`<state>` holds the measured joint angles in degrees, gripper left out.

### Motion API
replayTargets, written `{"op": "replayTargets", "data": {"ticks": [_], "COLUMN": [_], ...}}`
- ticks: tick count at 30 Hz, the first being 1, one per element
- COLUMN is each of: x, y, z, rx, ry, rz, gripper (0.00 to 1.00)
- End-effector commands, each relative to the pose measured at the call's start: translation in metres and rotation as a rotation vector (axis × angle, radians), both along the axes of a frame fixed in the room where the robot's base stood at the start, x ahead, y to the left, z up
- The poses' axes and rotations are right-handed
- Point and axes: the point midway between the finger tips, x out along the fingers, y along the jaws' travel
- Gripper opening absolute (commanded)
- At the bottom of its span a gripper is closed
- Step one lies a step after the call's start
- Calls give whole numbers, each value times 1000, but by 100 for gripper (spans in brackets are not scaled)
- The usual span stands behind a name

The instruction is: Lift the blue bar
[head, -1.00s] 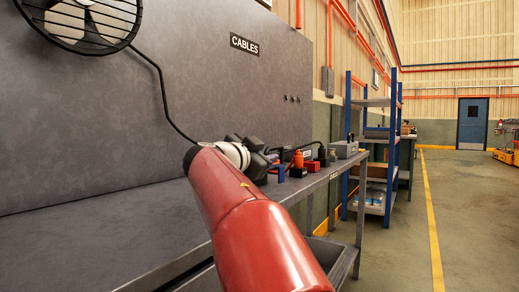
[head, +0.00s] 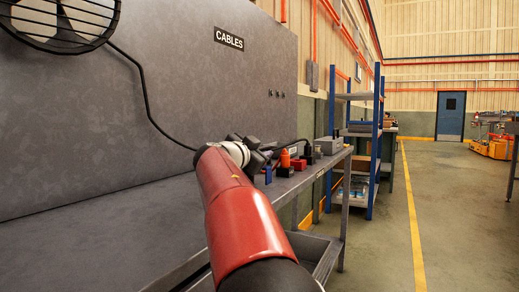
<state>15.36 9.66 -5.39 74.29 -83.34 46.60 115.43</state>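A small blue piece (head: 268,175), which looks like the blue bar, shows on the grey workbench just right of and below the end of my arm. Part of it may be hidden behind my gripper. My red arm reaches forward over the bench from the bottom of the head view. My gripper (head: 252,152) is a dark shape past the white wrist, close to the blue piece in the picture. I cannot tell whether they touch. Its fingers are too small and dark to show whether they are open or shut.
An orange-red item (head: 285,158), a red block (head: 299,165) and a grey box (head: 328,145) stand further along the bench (head: 110,230). A grey back panel (head: 170,95) with a fan (head: 60,18) rises at left. Blue-posted shelves (head: 376,140) stand beyond; the floor at right is open.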

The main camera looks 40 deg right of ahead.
Motion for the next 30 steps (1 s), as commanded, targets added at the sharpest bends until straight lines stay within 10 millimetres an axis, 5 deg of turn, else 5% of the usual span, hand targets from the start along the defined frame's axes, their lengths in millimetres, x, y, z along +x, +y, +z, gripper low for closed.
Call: {"op": "replayTargets", "data": {"ticks": [3, 11, 23, 30], "x": [0, 0, 2, 4], "y": [0, 1, 2, 5], "z": [0, -1, 3, 23], "rx": [0, 0, -5, -46], "ry": [0, 1, 18, 116], "rz": [0, 1, 4, 6], "gripper": [34, 0, 0, 0]}}
